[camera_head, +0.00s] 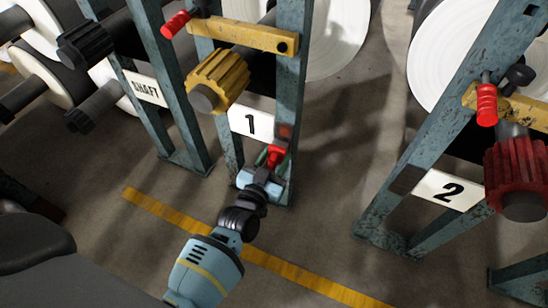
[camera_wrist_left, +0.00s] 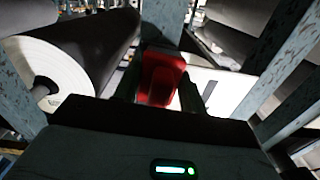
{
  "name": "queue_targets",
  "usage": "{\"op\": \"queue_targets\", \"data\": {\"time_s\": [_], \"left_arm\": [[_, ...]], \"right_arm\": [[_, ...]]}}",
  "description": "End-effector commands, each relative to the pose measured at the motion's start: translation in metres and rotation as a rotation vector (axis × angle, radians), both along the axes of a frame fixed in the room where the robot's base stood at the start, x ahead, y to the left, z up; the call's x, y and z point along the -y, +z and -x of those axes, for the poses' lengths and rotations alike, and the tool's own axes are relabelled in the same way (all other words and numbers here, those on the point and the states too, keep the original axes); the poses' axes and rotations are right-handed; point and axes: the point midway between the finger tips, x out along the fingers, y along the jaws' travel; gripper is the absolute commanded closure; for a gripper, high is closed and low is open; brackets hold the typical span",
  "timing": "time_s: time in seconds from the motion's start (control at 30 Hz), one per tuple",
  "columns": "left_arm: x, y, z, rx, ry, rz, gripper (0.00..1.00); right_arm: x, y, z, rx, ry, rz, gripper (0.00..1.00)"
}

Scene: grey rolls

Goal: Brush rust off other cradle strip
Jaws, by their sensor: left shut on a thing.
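My left gripper (camera_head: 270,162) is at the right post of stand 1 in the head view, shut on a small red tool (camera_head: 276,153), seemingly the brush. The red tool also shows between the fingers in the left wrist view (camera_wrist_left: 160,78). Its bristles are not visible. A reddish-brown rust patch (camera_head: 285,131) is on the post just above the tool. I cannot tell whether the tool touches the post. Which surface is the cradle strip is unclear. My right gripper is not in view.
Stand 1 carries a number plate (camera_head: 251,123), a yellow toothed shaft end (camera_head: 217,80) and a yellow bar (camera_head: 243,35). Stand 2, with its plate (camera_head: 447,190) and red toothed end (camera_head: 517,178), is at right. Open floor with a yellow line (camera_head: 290,271) lies in front.

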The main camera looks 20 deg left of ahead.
Motion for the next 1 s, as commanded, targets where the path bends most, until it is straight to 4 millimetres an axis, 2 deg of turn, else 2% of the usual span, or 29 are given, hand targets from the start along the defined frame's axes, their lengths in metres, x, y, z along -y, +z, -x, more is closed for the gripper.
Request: {"op": "queue_targets", "data": {"time_s": [0.03,0.17,0.33,0.83,0.9,1.0], "left_arm": [[0.030,0.015,-0.001,0.005,-0.004,0.069,0.77],[0.030,0.024,-0.003,0.007,-0.003,0.069,0.77],[0.029,0.024,-0.005,0.008,-0.003,0.069,0.77],[-0.006,0.027,-0.010,0.016,-0.001,0.066,0.77],[-0.011,0.027,-0.010,0.016,0.001,0.065,0.84],[-0.014,0.026,-0.010,0.015,0.001,0.065,0.83]], "right_arm": [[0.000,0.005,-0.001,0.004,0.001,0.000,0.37],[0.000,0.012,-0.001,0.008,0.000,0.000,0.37],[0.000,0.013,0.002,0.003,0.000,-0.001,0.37],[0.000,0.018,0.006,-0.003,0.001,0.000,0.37],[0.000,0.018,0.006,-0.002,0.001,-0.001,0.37],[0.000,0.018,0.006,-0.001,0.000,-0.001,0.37]]}}
